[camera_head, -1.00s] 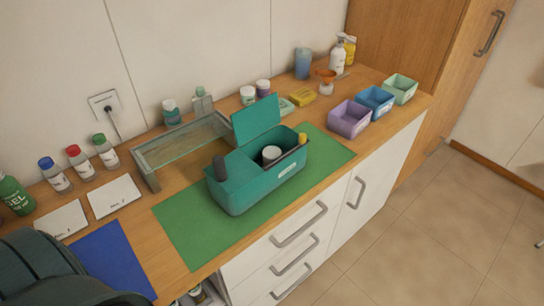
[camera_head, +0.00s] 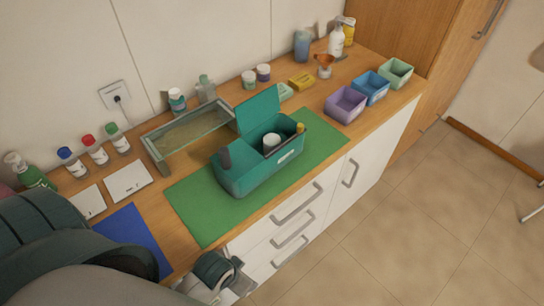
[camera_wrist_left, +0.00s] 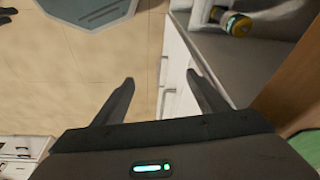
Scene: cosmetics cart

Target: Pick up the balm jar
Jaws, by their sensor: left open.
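My left gripper (camera_head: 232,274) hangs in front of the cabinet, below the counter's front edge; in the left wrist view its fingers (camera_wrist_left: 159,77) are apart with nothing between them. In that view a small jar with a yellow band and dark parts (camera_wrist_left: 238,24) sits in an open cabinet compartment (camera_wrist_left: 260,50), beyond the right fingertip and apart from it. Its label is unreadable. In the head view, a white-lidded jar (camera_head: 271,141) stands in the teal box (camera_head: 245,178), and two small jars (camera_head: 249,79) (camera_head: 263,72) stand by the wall. I cannot tell which is the balm jar. My right gripper is not in view.
The teal box with raised lid stands on a green mat (camera_head: 200,215). A glass-topped riser (camera_head: 160,165), several bottles and three coloured bins (camera_head: 346,104) are on the counter. Drawer handles (camera_head: 297,203) stick out of the cabinet front. The floor (camera_head: 400,230) is clear.

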